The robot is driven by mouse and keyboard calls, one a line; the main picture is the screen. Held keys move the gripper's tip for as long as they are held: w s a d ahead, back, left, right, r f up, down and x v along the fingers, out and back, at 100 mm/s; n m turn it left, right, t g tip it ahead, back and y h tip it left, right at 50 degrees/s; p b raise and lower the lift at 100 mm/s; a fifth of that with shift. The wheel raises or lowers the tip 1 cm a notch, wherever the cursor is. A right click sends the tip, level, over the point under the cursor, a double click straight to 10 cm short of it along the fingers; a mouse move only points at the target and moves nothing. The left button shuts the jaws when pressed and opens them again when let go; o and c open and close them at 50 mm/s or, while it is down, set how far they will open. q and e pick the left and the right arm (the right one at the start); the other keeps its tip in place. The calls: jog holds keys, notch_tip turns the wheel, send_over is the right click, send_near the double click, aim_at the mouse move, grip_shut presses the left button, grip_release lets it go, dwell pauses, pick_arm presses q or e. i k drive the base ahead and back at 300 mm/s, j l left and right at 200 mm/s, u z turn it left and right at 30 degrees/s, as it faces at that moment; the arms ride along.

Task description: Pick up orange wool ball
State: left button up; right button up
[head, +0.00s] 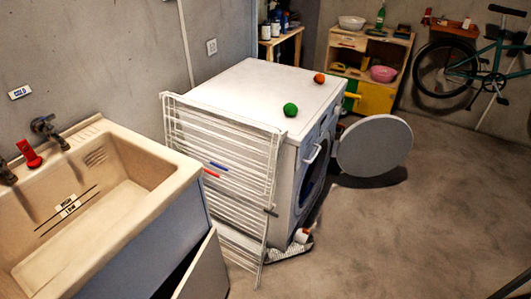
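The orange wool ball (319,78) is a small round ball resting on the white top of the washing machine (262,86), near its back right edge. A green ball (290,110) sits on the same top, nearer the front edge. The washing machine stands against the grey wall, and its round door (374,146) is swung open to the right. Neither of my grippers shows in the head view.
A folded white drying rack (225,150) leans against the machine's left side. A beige sink (75,200) fills the left. Shelving (399,44) and a bicycle (490,62) stand at the back. The concrete floor on the right is clear.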

aim_at(320, 78)
jog(key=u, duration=0.35)
jog(key=i+l+u, duration=0.15)
jog(key=l+u, duration=0.2)
jog(key=i+l+u, duration=0.15)
jog(key=l+u, duration=0.55)
jog(key=l, duration=0.2)
